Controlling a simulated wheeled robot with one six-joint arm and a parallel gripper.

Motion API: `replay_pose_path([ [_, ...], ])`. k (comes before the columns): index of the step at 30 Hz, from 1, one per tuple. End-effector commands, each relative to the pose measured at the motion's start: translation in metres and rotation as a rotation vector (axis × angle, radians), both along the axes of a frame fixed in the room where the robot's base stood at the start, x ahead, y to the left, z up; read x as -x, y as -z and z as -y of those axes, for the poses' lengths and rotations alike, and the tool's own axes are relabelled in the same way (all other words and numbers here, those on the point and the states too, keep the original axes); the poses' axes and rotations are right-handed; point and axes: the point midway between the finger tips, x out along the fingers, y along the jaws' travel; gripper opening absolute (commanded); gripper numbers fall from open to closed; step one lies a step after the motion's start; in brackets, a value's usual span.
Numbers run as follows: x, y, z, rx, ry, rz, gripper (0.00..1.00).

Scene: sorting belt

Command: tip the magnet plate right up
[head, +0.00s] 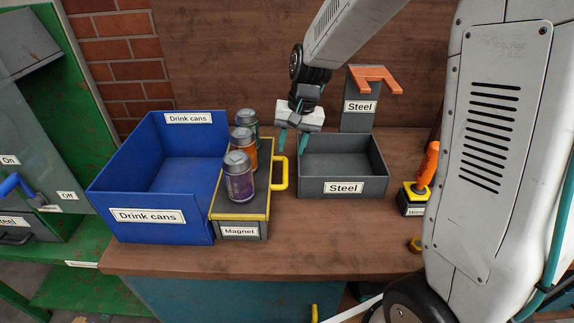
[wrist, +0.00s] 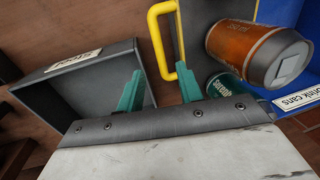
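The magnet plate (head: 224,208) lies flat, with a yellow edge, on a grey base labelled "Magnet" (head: 239,230). Three cans stand upright on it: a purple can (head: 238,180) in front, an orange can (head: 240,146) in the middle and a green can (head: 250,118) at the back. The plate's yellow handle (head: 280,172) sticks out on its right side. My gripper (head: 292,147) is open and empty, fingers down, above and behind the handle. In the wrist view the handle (wrist: 157,42) shows just beyond the two teal fingers, with no visible contact.
A blue "Drink cans" bin (head: 148,228) stands left of the magnet. A grey "Steel" bin (head: 318,187) stands to the right, empty, with an orange-handled part (head: 375,78) behind it. An orange lever (head: 428,165) is farther right. Bare bench lies in front of the grey bin.

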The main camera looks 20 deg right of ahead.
Motion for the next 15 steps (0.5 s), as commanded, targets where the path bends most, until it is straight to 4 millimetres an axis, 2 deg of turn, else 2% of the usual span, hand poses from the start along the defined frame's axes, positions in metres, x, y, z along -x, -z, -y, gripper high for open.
replay_pose_path([
  [9, -0.002, 0.048, -0.008, 0.0, -0.001, -0.006, 0.36],
  [15, -0.004, 0.069, -0.012, -0.001, 0.0, -0.002, 0.36],
])
